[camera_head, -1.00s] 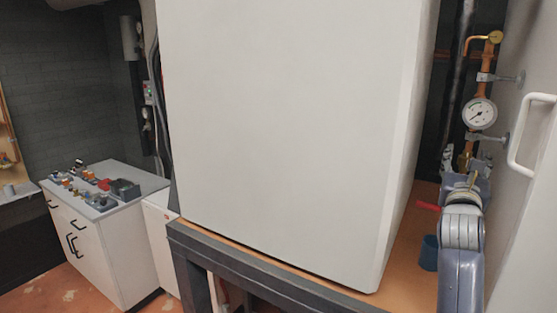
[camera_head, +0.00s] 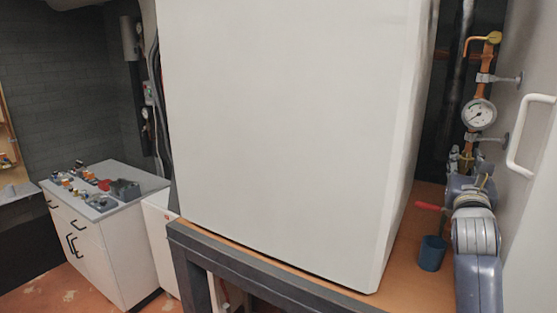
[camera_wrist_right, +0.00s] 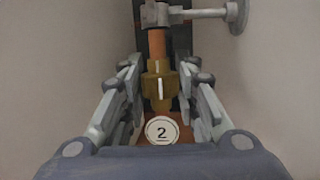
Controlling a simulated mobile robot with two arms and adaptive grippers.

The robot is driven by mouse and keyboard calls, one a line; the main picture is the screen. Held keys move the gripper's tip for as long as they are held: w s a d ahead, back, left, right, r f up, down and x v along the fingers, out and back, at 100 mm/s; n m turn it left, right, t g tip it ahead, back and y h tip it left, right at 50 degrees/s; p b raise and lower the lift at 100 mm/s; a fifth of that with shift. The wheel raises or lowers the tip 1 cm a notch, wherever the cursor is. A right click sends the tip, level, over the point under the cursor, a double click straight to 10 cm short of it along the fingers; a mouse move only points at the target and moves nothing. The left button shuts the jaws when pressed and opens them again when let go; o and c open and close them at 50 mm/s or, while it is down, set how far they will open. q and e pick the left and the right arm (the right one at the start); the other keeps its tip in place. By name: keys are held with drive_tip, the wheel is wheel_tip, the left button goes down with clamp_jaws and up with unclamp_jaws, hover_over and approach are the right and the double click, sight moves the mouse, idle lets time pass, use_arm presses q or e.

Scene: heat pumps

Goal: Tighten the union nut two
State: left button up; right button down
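The union nut two (camera_wrist_right: 159,86) is a brass fitting on a vertical copper pipe in the right wrist view. A white line marks it, and a round tag with the number 2 (camera_wrist_right: 161,131) shows just below it. My right gripper (camera_wrist_right: 160,82) is open, with one finger on each side of the nut. I cannot tell whether the fingers touch it. In the head view my right gripper (camera_head: 472,170) is at the copper pipe (camera_head: 470,142) below the gauge, and my arm hides most of the nut. My left gripper is not in view.
A large white unit (camera_head: 285,130) stands on a dark-framed bench (camera_head: 270,268) left of my right arm. A pressure gauge (camera_head: 479,114), a pipe bracket (camera_wrist_right: 236,14) and a white handle (camera_head: 530,137) are close by. A blue cup (camera_head: 432,253) stands on the orange surface.

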idle(0.4)
drive_tip(key=shift+f+m+g+h+b, duration=0.1)
drive_tip(key=shift+m+g+h+b, duration=0.8)
drive_tip(key=shift+h+b, duration=0.55)
drive_tip(key=c, duration=1.2)
unclamp_jaws()
drive_tip(key=shift+p, duration=0.4)
drive_tip(key=shift+s+a+f, duration=0.1)
drive_tip(key=shift+s+a, duration=0.15)
drive_tip(key=shift+s, duration=0.05)
drive_tip(key=b+v, duration=0.3)
drive_tip(key=v, duration=1.8)
drive_tip(key=shift+s+f, duration=0.1)
drive_tip(key=shift+f, duration=0.05)
